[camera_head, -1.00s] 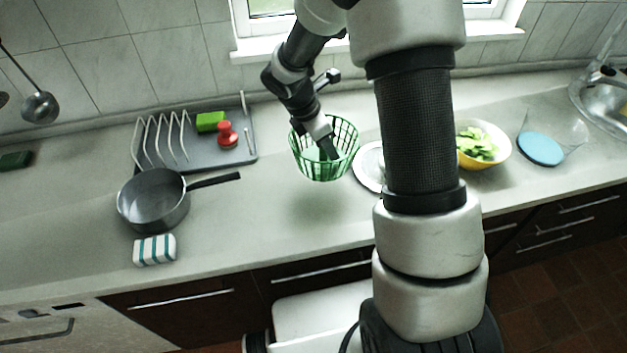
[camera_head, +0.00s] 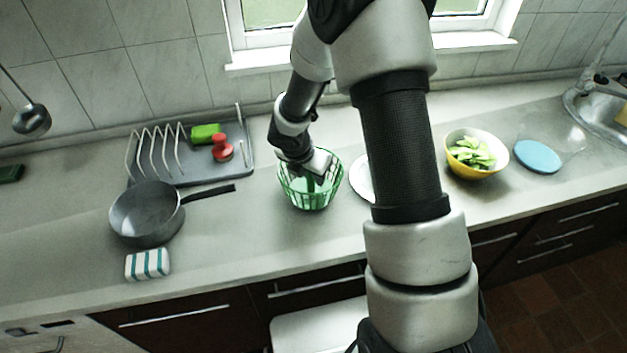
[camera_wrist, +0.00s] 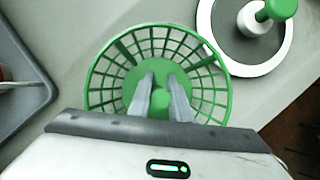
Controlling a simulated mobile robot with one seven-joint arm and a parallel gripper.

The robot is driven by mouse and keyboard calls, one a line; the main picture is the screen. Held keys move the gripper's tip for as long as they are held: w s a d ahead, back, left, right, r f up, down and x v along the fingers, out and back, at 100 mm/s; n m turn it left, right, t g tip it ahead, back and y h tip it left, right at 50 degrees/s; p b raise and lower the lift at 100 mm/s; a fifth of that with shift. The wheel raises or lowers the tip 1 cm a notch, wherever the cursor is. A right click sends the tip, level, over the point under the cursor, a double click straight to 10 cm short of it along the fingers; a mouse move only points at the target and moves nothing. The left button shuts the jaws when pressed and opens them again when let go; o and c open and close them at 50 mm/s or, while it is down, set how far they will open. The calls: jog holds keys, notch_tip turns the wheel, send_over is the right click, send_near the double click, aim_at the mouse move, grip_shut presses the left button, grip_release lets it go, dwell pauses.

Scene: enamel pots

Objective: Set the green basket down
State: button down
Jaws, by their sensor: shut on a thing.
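The green basket (camera_head: 299,200) is round with an openwork wall, and it is upright at the middle of the counter. In the wrist view the basket (camera_wrist: 97,80) shows from above with its solid green floor. My gripper (camera_head: 316,178) reaches down into it from above. In the wrist view both fingers of my gripper (camera_wrist: 161,82) are inside the rim, shut on a green part near the basket's centre. The basket looks at or very near the counter (camera_head: 250,228); its underside is hidden, so contact is unclear.
A white round dish (camera_head: 362,180) stands close right of the basket, partly behind my arm; a green-topped knob (camera_wrist: 281,8) rises there. Left are a grey drying rack tray (camera_head: 215,172), a pan (camera_head: 145,222) and a striped sponge (camera_head: 147,264). A yellow bowl (camera_head: 472,170) is right. Counter in front is free.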

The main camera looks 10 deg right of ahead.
jog(key=shift+f, duration=0.45)
jog(key=shift+f, duration=0.25)
jog(key=c, duration=1.6)
grip_release()
jog(key=shift+r, duration=0.1)
